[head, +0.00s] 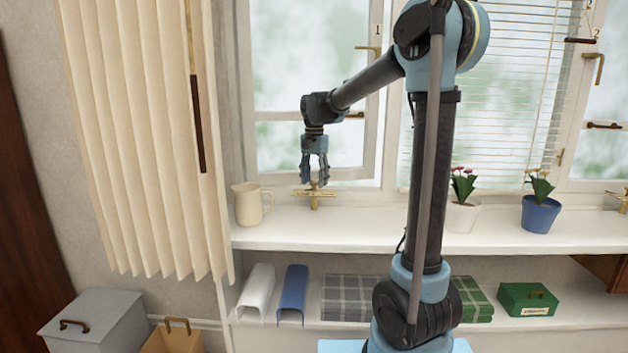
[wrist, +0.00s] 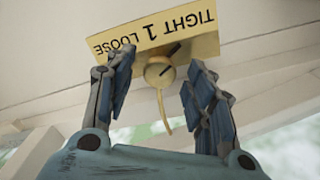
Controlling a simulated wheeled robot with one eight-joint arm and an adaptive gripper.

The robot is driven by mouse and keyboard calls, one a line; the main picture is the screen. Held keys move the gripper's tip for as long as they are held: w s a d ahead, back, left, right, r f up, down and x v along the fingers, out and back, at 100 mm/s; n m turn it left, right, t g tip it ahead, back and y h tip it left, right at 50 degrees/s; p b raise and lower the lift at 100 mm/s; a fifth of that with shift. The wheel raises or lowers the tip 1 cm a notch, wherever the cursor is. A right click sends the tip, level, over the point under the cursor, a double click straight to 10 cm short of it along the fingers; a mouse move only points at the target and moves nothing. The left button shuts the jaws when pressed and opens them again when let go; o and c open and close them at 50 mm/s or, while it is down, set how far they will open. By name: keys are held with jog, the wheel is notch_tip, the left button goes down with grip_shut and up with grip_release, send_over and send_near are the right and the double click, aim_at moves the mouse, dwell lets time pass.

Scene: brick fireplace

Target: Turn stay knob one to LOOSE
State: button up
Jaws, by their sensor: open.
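The brass stay knob one (head: 315,197) sits on the white sill below the left window. In the wrist view the round knob (wrist: 158,72) shows in front of a yellow plate (wrist: 122,47), which appears upside down with TIGHT at right, 1 in the middle and LOOSE at left. A black mark on the knob slants toward the TIGHT side. My gripper (head: 314,180) points down just above the knob. Its open fingers (wrist: 160,82) lie on either side of the knob, with gaps visible; nothing is held.
A cream jug (head: 250,204) stands left of the knob on the sill. Potted flowers (head: 463,203) and a blue pot (head: 540,215) stand to the right. Window handle 1 (head: 367,48) is above. Cream blinds (head: 140,130) hang at left.

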jog(key=c, duration=1.1)
jog(key=shift+o, duration=0.2)
jog(key=shift+n, duration=0.4)
jog(key=n, duration=0.4)
jog(key=shift+n, duration=0.3)
jog(key=n, duration=0.4)
jog(key=shift+n, duration=0.3)
jog(key=n, duration=0.3)
jog(key=shift+n, duration=0.3)
jog(key=n, duration=0.3)
jog(key=shift+n, duration=0.3)
jog(key=n, duration=0.6)
jog(key=shift+w+n, duration=0.1)
jog(key=shift+n, duration=0.3)
jog(key=shift+r, duration=0.1)
